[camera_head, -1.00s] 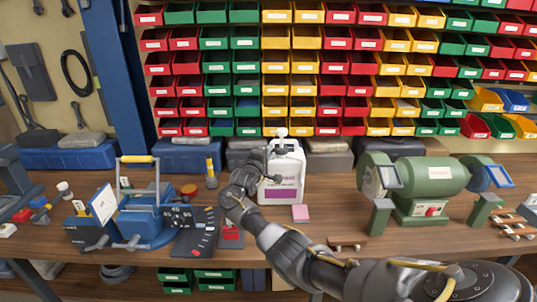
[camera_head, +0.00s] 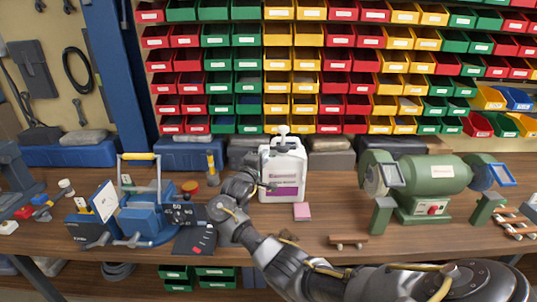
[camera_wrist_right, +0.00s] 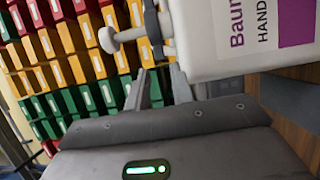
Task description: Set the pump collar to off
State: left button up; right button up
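A white pump bottle (camera_head: 283,178) with a purple label stands upright on the bench in the head view. Its white pump head and collar (camera_head: 283,139) are on top. In the right wrist view the bottle (camera_wrist_right: 200,38) lies sideways at the upper right, with the white pump head (camera_wrist_right: 122,37) and a dark part at the neck (camera_wrist_right: 153,24). My right gripper (camera_head: 264,170) is just left of the bottle in the head view. Its fingers (camera_wrist_right: 160,82) are apart in the wrist view, with nothing clearly held between them; the tips are near the neck. My left gripper is not in view.
A green bench grinder (camera_head: 432,180) stands to the right. A blue device with a yellow handle (camera_head: 142,212) stands to the left. A pink block (camera_head: 302,211) lies before the bottle. Coloured bins fill the back wall.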

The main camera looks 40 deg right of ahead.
jog(key=v, duration=0.5)
dwell(0.4)
